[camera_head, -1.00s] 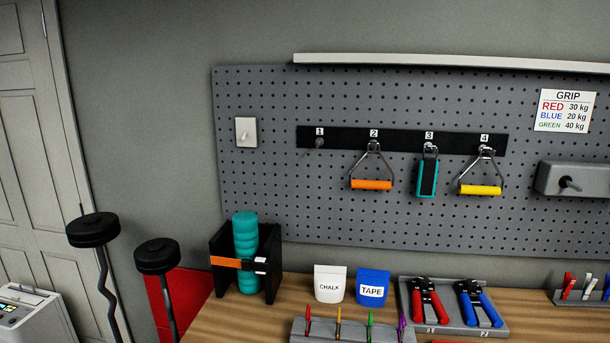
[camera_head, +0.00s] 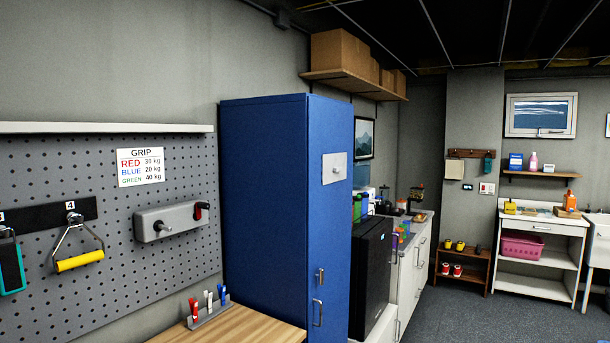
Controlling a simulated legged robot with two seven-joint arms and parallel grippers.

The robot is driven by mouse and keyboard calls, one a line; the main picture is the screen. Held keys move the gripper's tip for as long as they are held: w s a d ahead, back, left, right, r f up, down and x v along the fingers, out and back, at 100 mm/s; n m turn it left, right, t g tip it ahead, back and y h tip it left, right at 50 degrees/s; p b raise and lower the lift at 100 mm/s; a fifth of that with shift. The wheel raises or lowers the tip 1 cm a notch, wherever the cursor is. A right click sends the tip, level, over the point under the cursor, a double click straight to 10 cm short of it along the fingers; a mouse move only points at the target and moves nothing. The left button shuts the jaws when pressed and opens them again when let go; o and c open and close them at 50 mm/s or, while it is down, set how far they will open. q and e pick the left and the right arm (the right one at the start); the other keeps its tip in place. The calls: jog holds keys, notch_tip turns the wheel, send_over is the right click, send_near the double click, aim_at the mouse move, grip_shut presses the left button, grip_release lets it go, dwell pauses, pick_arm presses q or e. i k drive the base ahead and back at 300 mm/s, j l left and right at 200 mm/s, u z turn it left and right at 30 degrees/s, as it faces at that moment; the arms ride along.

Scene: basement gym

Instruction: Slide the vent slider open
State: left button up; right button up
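No part is clearly recognisable as the vent slider. A pale square plate with a small knob (camera_head: 335,168) is on the upper side of the tall blue cabinet (camera_head: 265,200); I cannot tell whether it is a slider. A high framed window-like panel (camera_head: 541,115) on the far right wall has a small light bar near its lower edge, too small to make out. Neither of my grippers is in view.
A pegboard (camera_head: 100,240) with a grey box (camera_head: 168,221) is at left, above a wooden bench (camera_head: 235,328). Counters (camera_head: 412,270) line the wall beyond the cabinet. A shoe rack (camera_head: 462,268) and white shelf unit (camera_head: 541,250) stand farther back. Dark floor (camera_head: 500,315) is clear at right.

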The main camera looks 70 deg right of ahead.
aim_at(334, 165)
jog(key=z, duration=2.6)
jog(key=i+l+u, duration=0.1)
jog(key=i+l, duration=0.3)
jog(key=i, duration=0.05)
